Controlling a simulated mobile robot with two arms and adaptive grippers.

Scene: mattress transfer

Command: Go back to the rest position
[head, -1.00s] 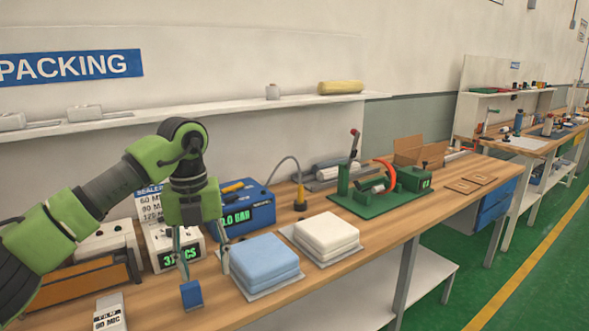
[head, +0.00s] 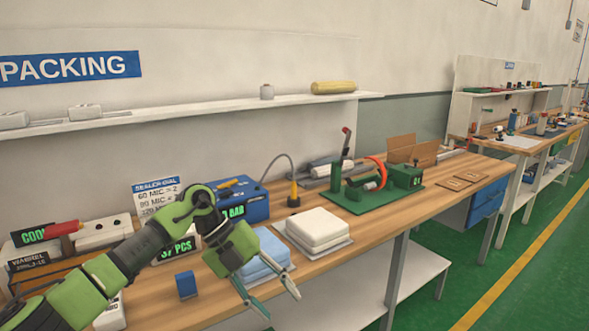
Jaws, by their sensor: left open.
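My left gripper (head: 283,305) is in the head view, in front of the bench's near edge, with its two fingers spread and nothing between them. Its arm comes in from the lower left. The gripper's body partly covers the stack of blue mattress-like pads (head: 268,257). A stack of white pads (head: 317,229) lies just to the right on its own flat sheet. A small blue block (head: 186,285) stands on the bench left of the gripper, apart from it. My right gripper is not in view.
The wooden bench (head: 400,214) carries a blue sealer box (head: 250,200), a green press fixture (head: 370,195) and an open cardboard box (head: 412,150). Displays and a red-handled tool (head: 62,229) stand at the left. Green floor (head: 465,270) is free at the right.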

